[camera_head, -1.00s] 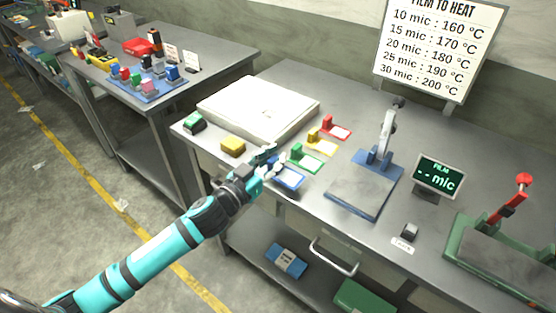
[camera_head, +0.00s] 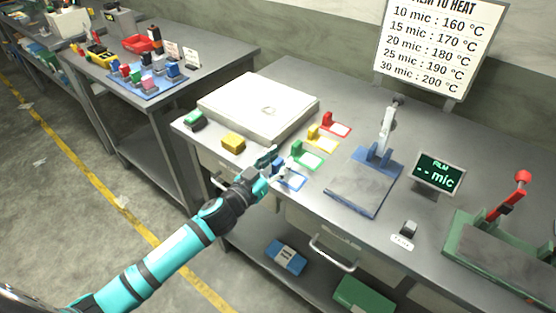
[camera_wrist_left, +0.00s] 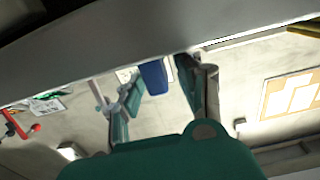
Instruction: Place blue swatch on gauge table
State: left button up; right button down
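The blue swatch (camera_head: 291,182) lies at the near end of a slanting row of coloured swatches on the workbench. My left gripper (camera_head: 275,163) is at its upright end, with fingers apart. In the left wrist view, a blue block (camera_wrist_left: 153,77) shows between the two teal fingers, close to the left one, with a narrow gap to the right one. Whether either finger touches it is unclear. The gauge table (camera_head: 354,196), a flat grey plate with a blue edge and an upright gauge arm, stands to the right, bare. My right gripper is not in view.
Green (camera_head: 314,161), yellow (camera_head: 325,147) and red (camera_head: 338,131) swatches lie behind the blue one. A white slab (camera_head: 245,97) and a yellow block (camera_head: 233,143) are to the left. A display (camera_head: 438,173) and a green sealer (camera_head: 500,245) stand right of the gauge.

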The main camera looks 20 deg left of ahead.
pick_arm(q)
jog(key=shift+s+f+b, duration=0.15)
jog(key=shift+s+b, duration=0.1)
jog(key=shift+b, duration=0.1)
jog(key=b+v, duration=0.3)
jog(key=v, duration=1.4)
jog(key=shift+r, duration=0.4)
jog(key=shift+a, duration=0.1)
